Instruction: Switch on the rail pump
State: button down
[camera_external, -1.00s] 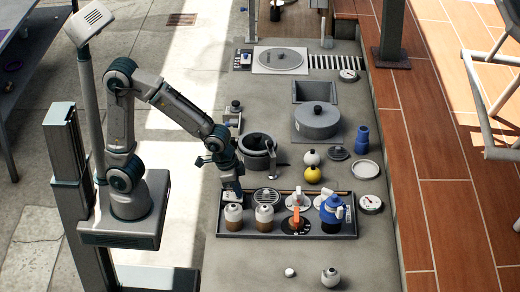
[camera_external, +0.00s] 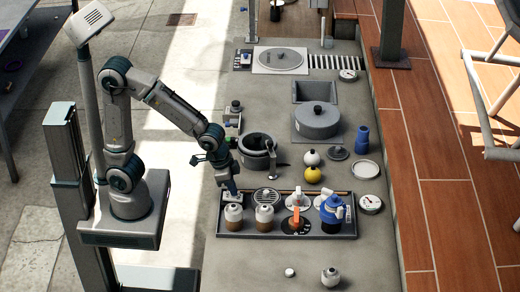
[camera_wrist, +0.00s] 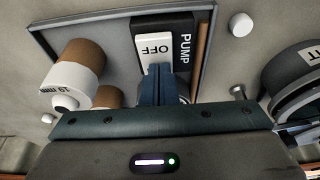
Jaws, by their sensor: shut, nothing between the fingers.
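The pump switch (camera_wrist: 183,45) is a black plate lettered PUMP with a white rocker (camera_wrist: 155,48) that shows OFF. It sits inside the rail tray (camera_external: 300,235), at its back left corner in the external view. My gripper (camera_wrist: 158,70) is shut and empty, its fingertips over the near end of the rocker. I cannot tell whether they touch it. The fingers hide that end of the rocker. In the external view my gripper (camera_external: 233,192) points down at the tray's back left corner.
Brown-and-white bottles (camera_external: 264,217) stand just in front of the switch; one, marked 19 mm (camera_wrist: 75,80), is close left in the wrist view. A round drain (camera_external: 266,197), orange-handled valve (camera_external: 296,222) and blue-and-black item (camera_external: 333,213) share the tray. A grey pot (camera_external: 256,152) stands behind.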

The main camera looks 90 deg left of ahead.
notch_tip(320, 180, up, 14)
jog(key=p, duration=0.2)
jog(key=shift+p, duration=0.4)
jog(key=s+a+f, duration=0.2)
jog(key=s+f, duration=0.1)
jog(key=s, duration=0.3)
jog(key=s+a+f, duration=0.3)
jog(key=s, duration=0.4)
jog(key=shift+f, duration=0.15)
dwell(1.8)
